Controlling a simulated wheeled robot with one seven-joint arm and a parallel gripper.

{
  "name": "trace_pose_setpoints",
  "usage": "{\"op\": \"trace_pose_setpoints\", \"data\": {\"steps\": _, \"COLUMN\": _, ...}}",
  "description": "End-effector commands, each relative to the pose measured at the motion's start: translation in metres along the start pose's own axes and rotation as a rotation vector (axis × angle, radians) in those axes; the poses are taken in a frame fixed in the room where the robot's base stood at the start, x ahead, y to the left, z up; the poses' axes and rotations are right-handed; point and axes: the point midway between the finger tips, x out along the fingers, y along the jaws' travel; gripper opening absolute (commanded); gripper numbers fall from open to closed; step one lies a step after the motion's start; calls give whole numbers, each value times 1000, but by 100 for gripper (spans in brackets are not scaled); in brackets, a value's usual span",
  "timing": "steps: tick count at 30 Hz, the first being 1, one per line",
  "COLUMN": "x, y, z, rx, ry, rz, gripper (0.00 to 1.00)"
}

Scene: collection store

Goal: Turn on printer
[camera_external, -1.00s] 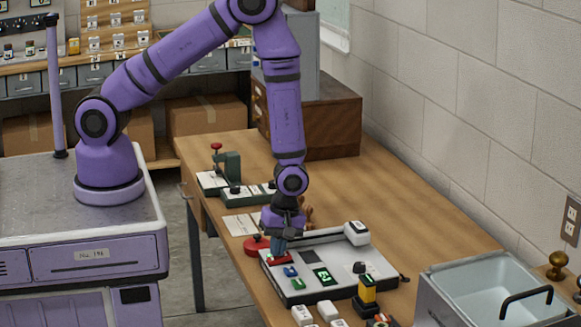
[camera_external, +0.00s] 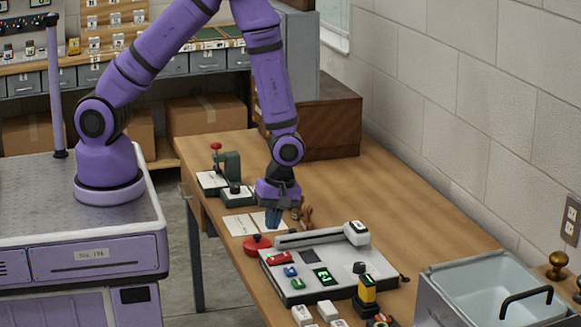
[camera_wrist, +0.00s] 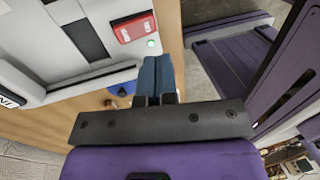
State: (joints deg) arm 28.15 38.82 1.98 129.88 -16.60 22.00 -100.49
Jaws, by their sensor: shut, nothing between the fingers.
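The printer (camera_external: 345,262) is a flat grey-white machine on the wooden bench. It has a red switch (camera_external: 279,258), a blue button (camera_external: 290,271), a green button (camera_external: 298,284) and a dark display (camera_external: 324,277) with lit green characters. In the wrist view the red switch (camera_wrist: 134,27) has white markings, and a small green light (camera_wrist: 151,43) glows beside it. My gripper (camera_external: 273,227) is shut and empty, above the bench behind the red switch and apart from it. Its blue-grey fingertips (camera_wrist: 155,60) show beside the printer's edge in the wrist view.
A red round object (camera_external: 257,245) stands close to the printer's left side. Papers (camera_external: 240,225) lie behind it. A yellow-and-black stamp (camera_external: 367,289) stands at the printer's front right, near a metal bin (camera_external: 490,295). The back of the bench has free room.

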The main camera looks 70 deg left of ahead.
Motion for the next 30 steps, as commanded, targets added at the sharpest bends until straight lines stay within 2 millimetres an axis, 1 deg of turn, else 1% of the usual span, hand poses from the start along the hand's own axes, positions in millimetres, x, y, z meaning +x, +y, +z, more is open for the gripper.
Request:
{"op": "trace_pose_setpoints", "data": {"steps": 1, "x": -9, "y": -3, "z": 1, "rx": 2, "ry": -1, "rz": 3, "gripper": 0}}
{"op": "trace_pose_setpoints", "data": {"steps": 6, "x": -33, "y": -13, "z": 1, "rx": 2, "ry": -1, "rz": 3, "gripper": 0}}
{"op": "trace_pose_setpoints", "data": {"steps": 12, "x": -54, "y": -22, "z": 0, "rx": 0, "ry": -1, "rz": 1, "gripper": 0}}
{"op": "trace_pose_setpoints", "data": {"steps": 18, "x": -61, "y": -25, "z": 0, "rx": 0, "ry": 0, "rz": 0, "gripper": 0}}
{"op": "trace_pose_setpoints", "data": {"steps": 30, "x": -62, "y": -25, "z": 0, "rx": 0, "ry": 0, "rz": -1, "gripper": 0}}
